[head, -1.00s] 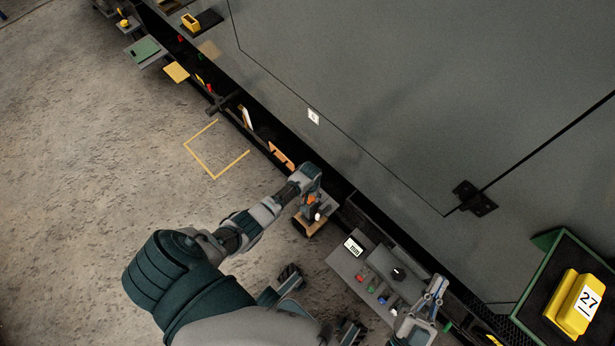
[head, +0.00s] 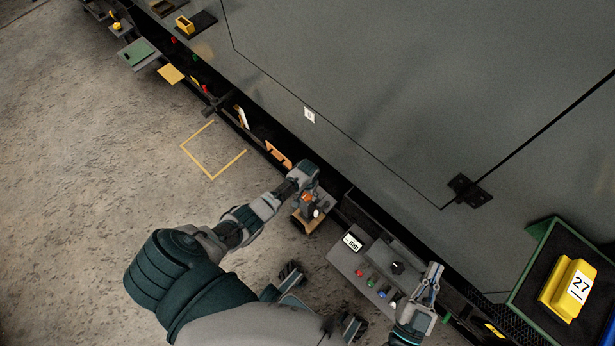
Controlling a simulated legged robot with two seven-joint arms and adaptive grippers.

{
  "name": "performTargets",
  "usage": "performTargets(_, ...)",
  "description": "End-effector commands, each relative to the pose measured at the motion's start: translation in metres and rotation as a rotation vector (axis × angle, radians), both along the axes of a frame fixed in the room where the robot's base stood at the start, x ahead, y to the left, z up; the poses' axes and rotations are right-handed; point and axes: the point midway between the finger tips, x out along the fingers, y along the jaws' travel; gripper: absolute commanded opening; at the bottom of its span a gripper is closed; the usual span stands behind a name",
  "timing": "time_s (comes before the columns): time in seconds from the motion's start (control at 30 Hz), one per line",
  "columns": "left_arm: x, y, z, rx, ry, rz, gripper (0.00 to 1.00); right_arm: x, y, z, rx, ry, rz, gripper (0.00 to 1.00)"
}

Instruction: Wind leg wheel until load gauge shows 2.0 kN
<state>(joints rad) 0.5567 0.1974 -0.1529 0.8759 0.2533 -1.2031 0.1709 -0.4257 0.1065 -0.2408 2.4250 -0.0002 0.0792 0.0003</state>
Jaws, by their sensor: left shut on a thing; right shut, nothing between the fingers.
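My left gripper (head: 309,201) points down at a small unit at the foot of the large grey enclosure. It is shut on what looks like the leg wheel, mostly hidden under the hand; a white knob (head: 316,213) shows beside the fingers. A tan block (head: 302,222) sits just below. A white display (head: 352,242), possibly the load gauge, is on the grey panel to the right; its figures are too small to read. My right gripper (head: 433,277) is shut and empty beside the panel's right end.
The grey panel (head: 345,263) carries a black knob (head: 397,267) and several coloured buttons. The enclosure (head: 400,90) fills the upper right. A green-edged tray (head: 528,262) with a yellow block (head: 567,290) marked 27 stands at far right.

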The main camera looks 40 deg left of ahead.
Motion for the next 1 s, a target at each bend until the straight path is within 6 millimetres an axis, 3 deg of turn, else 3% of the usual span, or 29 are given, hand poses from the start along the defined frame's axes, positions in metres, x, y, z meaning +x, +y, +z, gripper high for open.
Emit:
performTargets(0.03,0.007,0.003,0.005,0.005,-0.016,0.001,0.61,0.0,0.0,0.001,0.0,-0.001,0.0,0.0)
performTargets(0.1,0.006,0.003,0.004,0.004,-0.016,0.001,0.79,0.0,0.0,0.001,0.0,-0.001,0.0,0.0)
performTargets(0.13,0.006,0.002,0.004,0.004,-0.014,0.001,0.82,0.0,0.0,0.001,0.0,-0.001,0.0,0.0)
performTargets(0.57,0.003,0.001,0.009,0.0,-0.007,0.0,0.82,-0.002,-0.001,0.003,0.0,-0.006,-0.001,0.0)
performTargets(0.73,0.003,0.001,0.035,0.002,-0.01,0.0,0.82,-0.002,0.0,0.002,0.0,-0.005,-0.001,0.0)
performTargets(1.0,0.004,0.002,0.093,0.002,-0.01,0.001,0.82,-0.002,0.0,0.002,0.0,-0.004,-0.001,0.0)
